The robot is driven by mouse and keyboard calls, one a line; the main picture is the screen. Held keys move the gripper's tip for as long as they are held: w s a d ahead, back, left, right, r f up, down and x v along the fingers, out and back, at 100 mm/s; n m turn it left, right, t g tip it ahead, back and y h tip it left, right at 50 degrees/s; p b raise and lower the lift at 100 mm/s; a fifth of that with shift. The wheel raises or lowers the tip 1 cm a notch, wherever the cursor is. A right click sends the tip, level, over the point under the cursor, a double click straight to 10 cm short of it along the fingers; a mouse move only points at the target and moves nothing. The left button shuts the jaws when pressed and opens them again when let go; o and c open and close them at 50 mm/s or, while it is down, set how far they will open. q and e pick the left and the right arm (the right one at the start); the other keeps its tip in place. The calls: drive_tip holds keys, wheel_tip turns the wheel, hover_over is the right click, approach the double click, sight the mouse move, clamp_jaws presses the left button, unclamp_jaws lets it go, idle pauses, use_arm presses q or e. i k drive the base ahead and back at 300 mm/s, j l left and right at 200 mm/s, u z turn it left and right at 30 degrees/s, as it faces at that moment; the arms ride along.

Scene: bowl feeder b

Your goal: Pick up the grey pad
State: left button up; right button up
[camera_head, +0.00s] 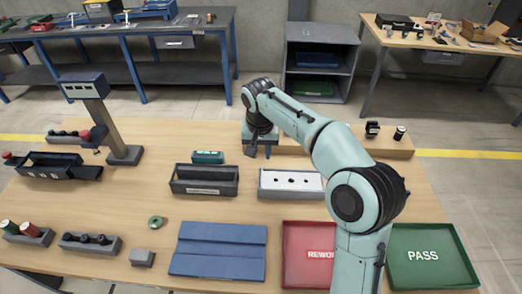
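A small grey block with a paler top (142,257), the thing that looks most like the grey pad, lies on the wooden table at the front left, just left of the blue mat. Nothing touches it. My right gripper (260,151) points down at the back middle of the table, far behind and to the right of the block. It is small and dark here, so its finger gap is unclear, and no held thing can be made out. My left gripper is not in view.
A folded blue mat (218,250), red REWORK tray (304,268) and green PASS tray (434,257) line the front. A dark bin (204,188) and white holed block (290,184) stand mid-table. A tall post stand (112,130) rises at back left. A green ring (156,222) lies behind the block.

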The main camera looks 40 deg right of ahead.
sight(139, 257)
drive_tip(key=k, duration=1.5)
